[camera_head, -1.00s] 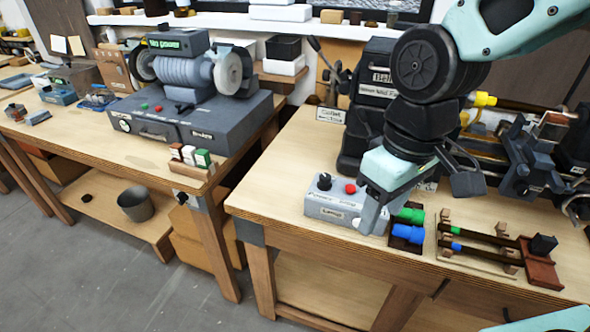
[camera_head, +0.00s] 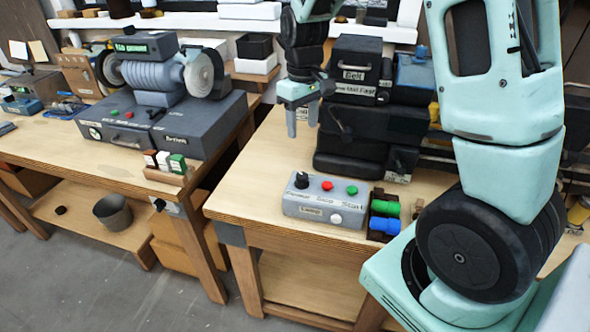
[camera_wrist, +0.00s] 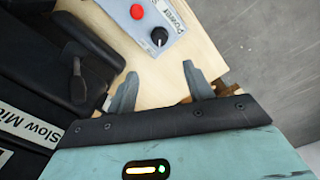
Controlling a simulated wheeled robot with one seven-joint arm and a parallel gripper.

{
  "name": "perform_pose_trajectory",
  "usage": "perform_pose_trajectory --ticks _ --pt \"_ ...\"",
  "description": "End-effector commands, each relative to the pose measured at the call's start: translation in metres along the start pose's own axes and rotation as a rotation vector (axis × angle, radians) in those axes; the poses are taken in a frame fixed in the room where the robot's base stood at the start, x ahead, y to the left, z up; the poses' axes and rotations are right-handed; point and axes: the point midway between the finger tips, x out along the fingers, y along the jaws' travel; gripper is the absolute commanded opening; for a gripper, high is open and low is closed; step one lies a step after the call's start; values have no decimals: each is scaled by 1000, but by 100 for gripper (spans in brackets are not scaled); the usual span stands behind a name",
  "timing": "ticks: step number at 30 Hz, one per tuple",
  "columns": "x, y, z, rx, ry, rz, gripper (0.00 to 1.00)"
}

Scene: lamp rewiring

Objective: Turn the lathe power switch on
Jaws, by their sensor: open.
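The grey control box (camera_head: 312,197) sits near the front edge of the right bench. Its black power knob (camera_head: 302,180) is at the left of its top, beside a red and a green button. In the wrist view the knob (camera_wrist: 159,36) shows beside a "Power" label, beyond my fingertips. My gripper (camera_head: 302,127) is open and empty, above the bench and behind the box, apart from it. Both fingers (camera_wrist: 160,72) show in the wrist view with a gap between them. The knob's setting is too small to tell.
The black lathe headstock (camera_head: 360,125) stands close to the right of my gripper. A rack with green and blue pieces (camera_head: 384,216) stands right of the box. My arm hides much of the lathe. Bare bench top lies left of the box.

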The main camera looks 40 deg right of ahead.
Motion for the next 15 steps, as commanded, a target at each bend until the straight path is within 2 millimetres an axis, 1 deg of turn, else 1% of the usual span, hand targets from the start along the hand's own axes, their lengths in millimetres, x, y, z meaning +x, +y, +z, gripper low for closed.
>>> perform_pose_trajectory --ticks 1,6,15 --pt "10 0 1 1 -6 -2 52" --pt "46 -1 2 -1 -8 -2 52" --pt "106 -1 2 1 -7 -2 52"
